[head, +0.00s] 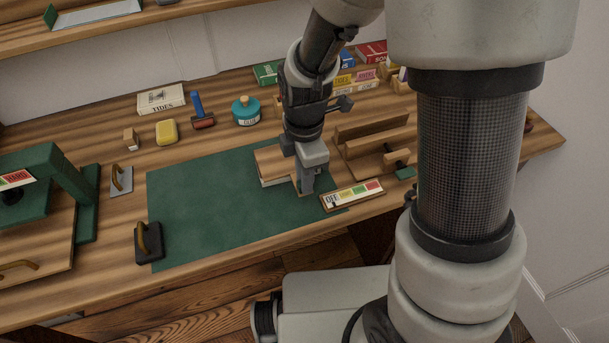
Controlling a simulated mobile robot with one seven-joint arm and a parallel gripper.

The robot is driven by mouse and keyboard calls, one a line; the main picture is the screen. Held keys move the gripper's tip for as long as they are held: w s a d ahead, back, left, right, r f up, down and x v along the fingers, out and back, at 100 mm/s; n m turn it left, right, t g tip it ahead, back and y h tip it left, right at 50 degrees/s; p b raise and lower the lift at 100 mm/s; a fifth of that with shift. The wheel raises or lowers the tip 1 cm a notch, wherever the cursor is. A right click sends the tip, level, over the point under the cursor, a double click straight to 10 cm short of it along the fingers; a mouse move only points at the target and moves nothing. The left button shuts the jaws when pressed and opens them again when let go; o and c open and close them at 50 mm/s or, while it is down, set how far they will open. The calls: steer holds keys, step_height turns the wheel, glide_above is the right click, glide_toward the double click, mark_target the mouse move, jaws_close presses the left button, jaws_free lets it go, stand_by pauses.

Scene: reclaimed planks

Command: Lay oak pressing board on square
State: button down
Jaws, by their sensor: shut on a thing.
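The oak pressing board (272,158) is a flat light-brown wooden panel at the right part of the green mat (205,200). A pale edge, like a block of pages, shows just under its left and front sides. My gripper (306,188) points down at the board's right front side and is shut on it. My fingers and wrist hide the board's right part, so I cannot tell whether it rests fully on what is below. I cannot make out a separate marked square.
Right of the board stand a slotted wooden rack (372,140) and a coloured label strip (352,194). A teal glue pot (246,111), yellow sponge (166,132), roller (202,113) and TIDES book (162,98) lie behind. A black handled block (150,243) sits front left. The mat's middle is clear.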

steer(key=shift+f, duration=0.4)
stand_by(0.3)
steer(key=c, duration=1.6)
jaws_free()
